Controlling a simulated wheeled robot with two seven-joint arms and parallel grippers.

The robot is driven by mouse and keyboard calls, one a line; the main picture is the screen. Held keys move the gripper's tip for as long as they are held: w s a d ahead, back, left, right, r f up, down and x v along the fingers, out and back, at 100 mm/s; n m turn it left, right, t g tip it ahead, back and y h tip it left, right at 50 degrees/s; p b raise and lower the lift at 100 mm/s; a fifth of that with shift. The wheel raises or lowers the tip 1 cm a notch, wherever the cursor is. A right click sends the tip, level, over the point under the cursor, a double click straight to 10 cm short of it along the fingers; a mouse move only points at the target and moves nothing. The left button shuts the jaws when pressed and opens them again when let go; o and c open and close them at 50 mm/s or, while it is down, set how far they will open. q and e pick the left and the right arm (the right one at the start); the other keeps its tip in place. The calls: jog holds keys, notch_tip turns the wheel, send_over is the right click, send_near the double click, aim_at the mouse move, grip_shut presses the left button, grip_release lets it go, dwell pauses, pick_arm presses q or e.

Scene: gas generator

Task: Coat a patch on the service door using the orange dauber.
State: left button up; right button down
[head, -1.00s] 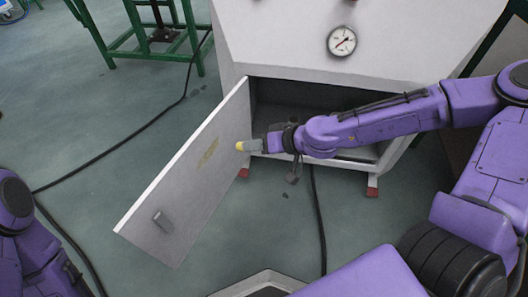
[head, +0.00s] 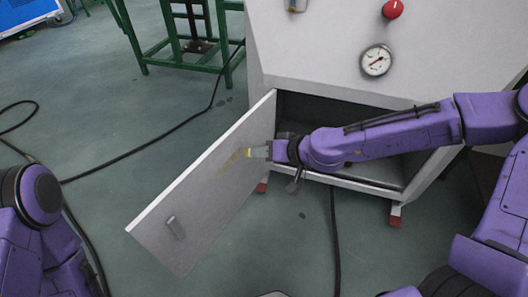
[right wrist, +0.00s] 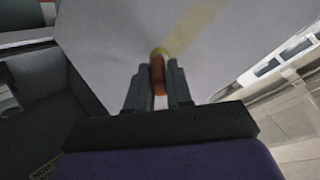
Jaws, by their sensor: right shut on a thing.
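The service door (head: 205,200) stands open on the white cabinet, its face toward me, with a handle low on it. A yellowish streak (head: 233,160) marks its upper part; the streak also shows in the right wrist view (right wrist: 200,28). My right gripper (head: 258,152) is shut on the orange dauber (right wrist: 158,74), whose yellow tip (head: 248,153) points at the door. The tip lies at or very near one end of the streak; I cannot tell whether it touches. The fingers hide most of the dauber. My left gripper is out of view; only my left arm shows.
The cabinet (head: 320,60) carries a round gauge (head: 376,61) and a red knob (head: 393,9). Its lower compartment (head: 300,110) is open behind my right arm. A green stand (head: 145,45) is at the back left. Black cables (head: 150,142) cross the floor.

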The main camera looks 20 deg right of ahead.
jog(key=shift+w+a, duration=0.4)
jog(key=shift+w, duration=0.1)
jog(key=shift+s+a, duration=4.8)
jog(key=shift+a, duration=0.7)
jog(key=shift+w+d+p, duration=0.7)
jog(key=shift+w+d, duration=0.9)
jog(key=shift+d, duration=0.25)
jog(key=shift+w+d+p, duration=0.65)
jog(key=shift+w+d, duration=1)
jog(key=shift+d, duration=0.15)
jog(key=shift+w+d+p, duration=0.7)
jog(key=shift+w+d, duration=0.9)
jog(key=shift+d, duration=0.25)
